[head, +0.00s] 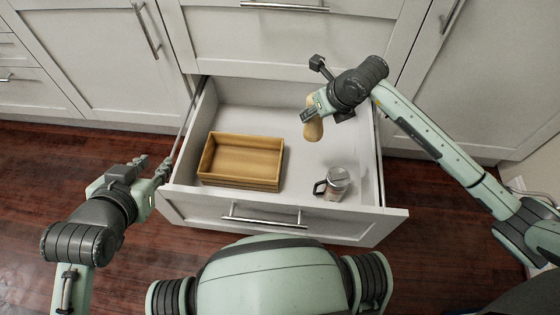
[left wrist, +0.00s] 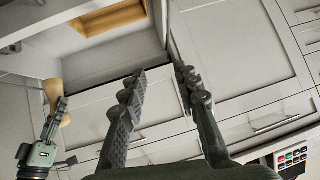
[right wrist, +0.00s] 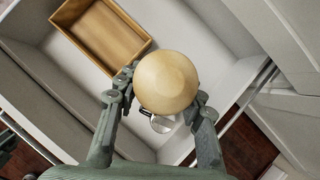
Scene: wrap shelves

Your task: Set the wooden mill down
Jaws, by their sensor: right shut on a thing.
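The wooden mill (head: 314,127) is light tan and rounded. It is in my right gripper (head: 312,112), over the right half of the open drawer in the head view. In the right wrist view its round end (right wrist: 166,82) sits between the two fingers (right wrist: 162,108), which are shut on it. I cannot tell whether its lower end touches the drawer floor. It also shows in the left wrist view (left wrist: 54,98). My left gripper (head: 146,168) is empty, left of the drawer; in the left wrist view its fingers (left wrist: 163,75) stand apart.
The open drawer (head: 290,222) holds a wooden box (head: 240,184) at the left and a metal mug (head: 337,184) with a dark handle at the front right. Cabinet doors (head: 90,50) stand behind.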

